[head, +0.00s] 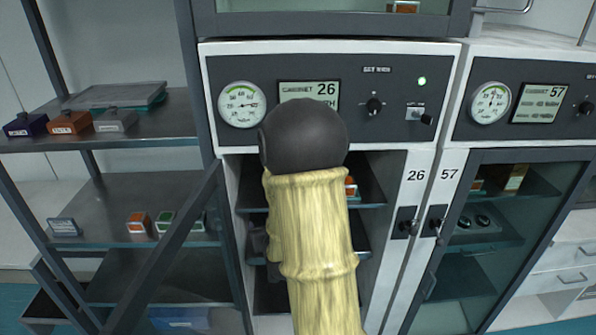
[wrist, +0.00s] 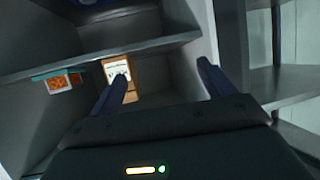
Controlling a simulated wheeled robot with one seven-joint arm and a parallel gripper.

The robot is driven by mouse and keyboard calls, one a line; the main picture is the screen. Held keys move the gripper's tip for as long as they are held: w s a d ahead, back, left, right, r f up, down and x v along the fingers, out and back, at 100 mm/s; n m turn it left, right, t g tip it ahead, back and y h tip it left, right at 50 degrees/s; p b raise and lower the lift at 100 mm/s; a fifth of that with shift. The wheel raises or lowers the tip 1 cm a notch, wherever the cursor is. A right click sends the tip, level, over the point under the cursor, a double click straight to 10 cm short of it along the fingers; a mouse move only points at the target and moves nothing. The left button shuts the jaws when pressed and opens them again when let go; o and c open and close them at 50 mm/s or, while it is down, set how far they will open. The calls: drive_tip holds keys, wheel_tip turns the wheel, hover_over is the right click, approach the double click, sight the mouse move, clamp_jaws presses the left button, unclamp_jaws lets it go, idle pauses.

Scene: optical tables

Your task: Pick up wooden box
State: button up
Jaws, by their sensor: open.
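The wooden box (wrist: 131,86), light brown with a white label, is inside the cabinet in the wrist view, left of centre by a shelf edge. My gripper (wrist: 161,72) is open and empty. Its left finger overlaps the lower part of the box in the picture, and its right finger is out to the right by the cabinet wall. I cannot tell whether the finger touches the box. In the head view my arm covers the middle of cabinet 26 (head: 393,265), hiding my gripper; I cannot make out the box there.
An orange and teal item (wrist: 60,82) is left of the box. Shelf edges and side walls are close around my gripper. Cabinet 26's door (head: 172,255) stands open to the left. Cabinet 57 (head: 505,240) is at right. An open rack (head: 100,190) holds several small boxes.

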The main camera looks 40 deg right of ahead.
drive_tip(key=s+d+r+m+t+h+p, duration=0.1)
drive_tip(key=d+r+h, duration=0.3)
drive_tip(key=d, duration=0.4)
drive_tip(key=shift+s+d+r+m+t+h+p, duration=0.2)
drive_tip(key=shift+s+r+m+t+h+p, duration=0.3)
drive_tip(key=shift+t, duration=0.4)
drive_tip(key=shift+w+d+r, duration=0.1)
drive_tip(key=shift+w, duration=0.1)
